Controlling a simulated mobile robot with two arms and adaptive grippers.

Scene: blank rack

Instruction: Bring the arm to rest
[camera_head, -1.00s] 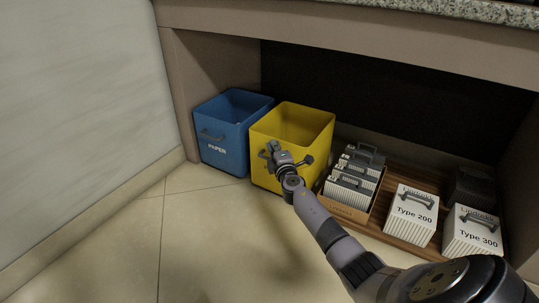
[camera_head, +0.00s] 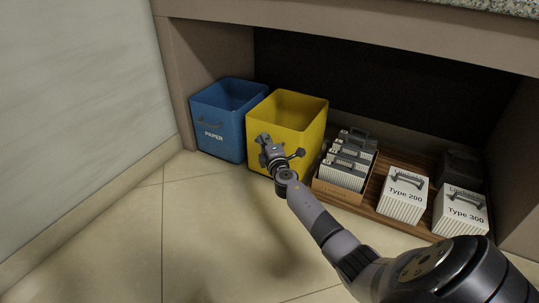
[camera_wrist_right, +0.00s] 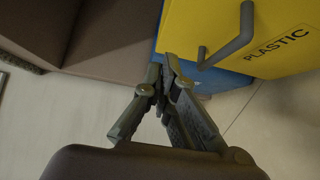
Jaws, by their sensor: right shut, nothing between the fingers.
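My right arm reaches in from the lower right in the head view. Its gripper (camera_head: 264,141) is in front of the yellow bin (camera_head: 312,118). In the right wrist view the gripper's fingers (camera_wrist_right: 163,70) are shut with nothing between them. The yellow bin, marked PLASTIC, also shows there (camera_wrist_right: 235,15) at the upper right, with its grey handle close to the fingertips. Whether the fingers touch the bin I cannot tell. My left gripper is not in view.
A blue PAPER bin (camera_head: 217,137) stands left of the yellow one. To the right, a wooden board (camera_head: 370,205) carries a box of several racks (camera_head: 342,172) and white Type 200 (camera_head: 403,199) and Type 300 (camera_head: 460,215) boxes. The tiled floor (camera_head: 110,240) is clear at front left.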

